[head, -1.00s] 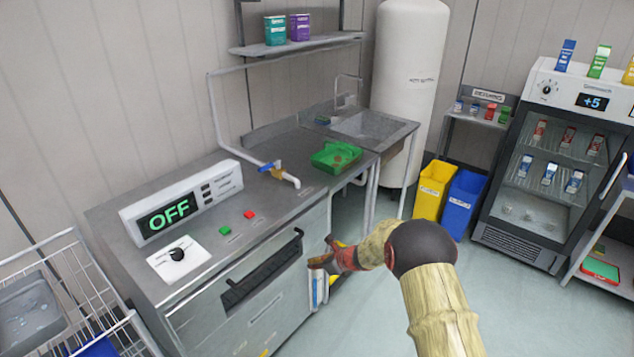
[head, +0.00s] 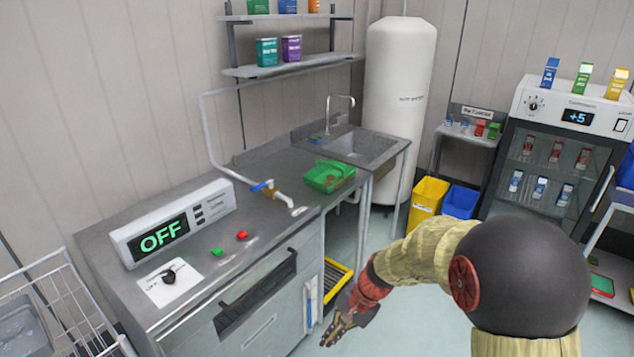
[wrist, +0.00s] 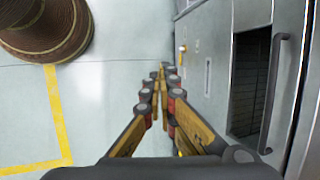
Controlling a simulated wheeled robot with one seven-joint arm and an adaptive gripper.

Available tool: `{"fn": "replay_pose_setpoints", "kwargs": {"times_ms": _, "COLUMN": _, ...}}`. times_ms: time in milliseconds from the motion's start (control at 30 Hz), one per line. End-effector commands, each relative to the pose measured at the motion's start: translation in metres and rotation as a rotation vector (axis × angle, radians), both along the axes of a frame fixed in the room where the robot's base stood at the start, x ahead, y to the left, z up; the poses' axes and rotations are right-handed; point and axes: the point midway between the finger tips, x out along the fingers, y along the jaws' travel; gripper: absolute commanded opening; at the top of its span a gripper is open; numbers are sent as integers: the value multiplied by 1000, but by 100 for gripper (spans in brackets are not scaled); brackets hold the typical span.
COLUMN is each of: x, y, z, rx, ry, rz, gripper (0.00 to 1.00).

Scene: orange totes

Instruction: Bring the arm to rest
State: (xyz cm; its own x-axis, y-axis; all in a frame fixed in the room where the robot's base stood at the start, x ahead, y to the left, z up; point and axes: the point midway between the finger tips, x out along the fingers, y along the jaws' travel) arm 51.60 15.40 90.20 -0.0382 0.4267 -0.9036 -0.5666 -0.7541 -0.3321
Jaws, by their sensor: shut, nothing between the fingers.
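My gripper (head: 330,340) hangs in front of the steel machine's right front corner, low and apart from it in the head view. Its fingers are together and empty; in the wrist view my gripper (wrist: 160,70) points along the machine's front with both fingers meeting at the tips. My arm is bent, with the black elbow joint large at the right of the head view.
A green basket (head: 328,176) stands on the counter near the sink (head: 358,145). Yellow (head: 428,198) and blue (head: 460,202) bins and a glass-door fridge (head: 545,160) stand behind.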

Motion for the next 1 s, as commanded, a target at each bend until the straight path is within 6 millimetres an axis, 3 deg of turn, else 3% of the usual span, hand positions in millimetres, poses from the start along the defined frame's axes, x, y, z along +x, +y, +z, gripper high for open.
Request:
{"fn": "replay_pose_setpoints", "kwargs": {"times_ms": 33, "x": -17, "y": -11, "z": 19, "rx": -29, "ry": -35, "rz": 66, "gripper": 0}}
{"fn": "replay_pose_setpoints", "kwargs": {"times_ms": 200, "x": -68, "y": -48, "z": 66, "rx": -133, "ry": -130, "rz": 269, "gripper": 0}}
{"fn": "replay_pose_setpoints", "kwargs": {"times_ms": 600, "x": -171, "y": -126, "z": 148, "rx": -394, "ry": -339, "rz": 536, "gripper": 0}}
{"fn": "replay_pose_setpoints", "kwargs": {"times_ms": 800, "x": -205, "y": -149, "z": 182, "rx": -500, "ry": -467, "rz": 539, "gripper": 0}}
{"fn": "replay_pose_setpoints", "kwargs": {"times_ms": 1000, "x": -218, "y": -152, "z": 218, "rx": -542, "ry": -595, "rz": 494, "gripper": 0}}
